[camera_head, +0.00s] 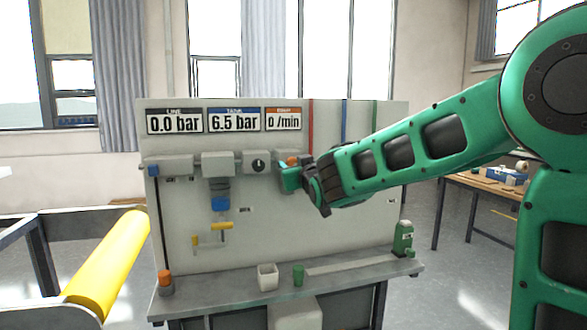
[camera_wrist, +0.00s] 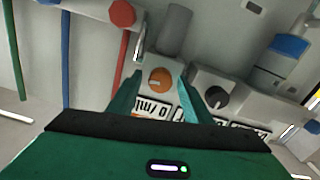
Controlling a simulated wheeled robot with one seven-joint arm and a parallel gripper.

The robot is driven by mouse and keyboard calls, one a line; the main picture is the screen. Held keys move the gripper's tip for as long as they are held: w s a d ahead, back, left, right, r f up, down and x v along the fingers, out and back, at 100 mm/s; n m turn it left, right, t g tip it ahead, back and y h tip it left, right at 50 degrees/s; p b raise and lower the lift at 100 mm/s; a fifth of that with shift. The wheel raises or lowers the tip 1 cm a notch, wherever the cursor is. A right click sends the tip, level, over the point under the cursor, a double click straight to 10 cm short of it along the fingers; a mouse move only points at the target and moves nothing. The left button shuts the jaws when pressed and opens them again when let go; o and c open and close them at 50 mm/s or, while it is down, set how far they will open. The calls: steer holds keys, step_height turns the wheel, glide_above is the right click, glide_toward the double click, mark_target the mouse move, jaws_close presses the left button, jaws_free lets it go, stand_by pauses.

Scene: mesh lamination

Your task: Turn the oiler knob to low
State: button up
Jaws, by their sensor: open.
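The oiler knob is most likely the orange round knob (camera_wrist: 160,79) on a grey block of the panel, seen in the wrist view. A little of its orange (camera_head: 292,160) shows in the head view, mostly hidden by my gripper. My gripper (camera_head: 287,177) is open and empty in front of this block. In the wrist view its two green fingers (camera_wrist: 160,84) stand on either side of the knob; I cannot tell whether they touch it. The orange-headed display (camera_head: 283,120) reads 0 /min. The knob's low mark cannot be read.
A black knob (camera_wrist: 216,97) sits on the neighbouring block, close beside one finger; it also shows in the head view (camera_head: 258,165). A red knob (camera_wrist: 123,13) is near the top of the wrist view. Below the panel, a shelf (camera_head: 235,298) holds a white cup (camera_head: 267,277) and a green cup (camera_head: 298,276).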

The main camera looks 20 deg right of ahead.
steer(key=c, duration=1)
steer(key=shift+d, duration=0.2)
steer(key=shift+c, duration=0.3)
steer(key=shift+a, duration=0.15)
